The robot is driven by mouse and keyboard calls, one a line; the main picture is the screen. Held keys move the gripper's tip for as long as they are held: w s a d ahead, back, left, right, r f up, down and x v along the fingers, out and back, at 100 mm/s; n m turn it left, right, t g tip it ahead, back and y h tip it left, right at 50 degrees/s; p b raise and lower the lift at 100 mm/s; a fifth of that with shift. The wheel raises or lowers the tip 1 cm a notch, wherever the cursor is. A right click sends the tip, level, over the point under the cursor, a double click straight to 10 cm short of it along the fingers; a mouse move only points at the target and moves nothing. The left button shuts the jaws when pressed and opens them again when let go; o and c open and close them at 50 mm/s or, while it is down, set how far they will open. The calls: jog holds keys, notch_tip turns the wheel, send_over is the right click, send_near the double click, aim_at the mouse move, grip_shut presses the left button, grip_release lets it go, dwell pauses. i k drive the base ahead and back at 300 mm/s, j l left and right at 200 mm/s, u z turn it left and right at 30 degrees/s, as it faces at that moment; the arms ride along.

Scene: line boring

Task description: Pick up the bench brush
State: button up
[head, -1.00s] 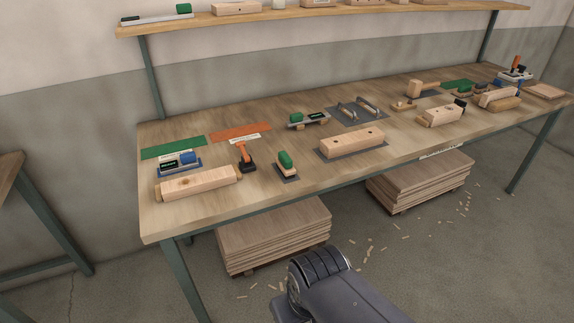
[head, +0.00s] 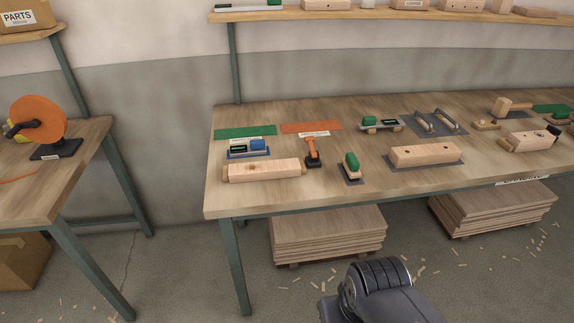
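I cannot make out the bench brush with certainty. My arm shows at the bottom of the head view, below and in front of the bench. My gripper is not visible.
The bench also holds a long wooden block (head: 264,170), an orange-handled tool (head: 312,152), a drilled block (head: 425,154) and a mallet (head: 511,104). An orange reel (head: 38,120) stands on another bench at left. Board stacks (head: 328,236) sit underneath. A floor gap separates the benches.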

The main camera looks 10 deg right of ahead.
aim_at(350, 164)
jog(key=i+z, duration=0.3)
jog(key=i, duration=0.25)
jog(key=i+z, duration=0.3)
jog(key=i, duration=0.25)
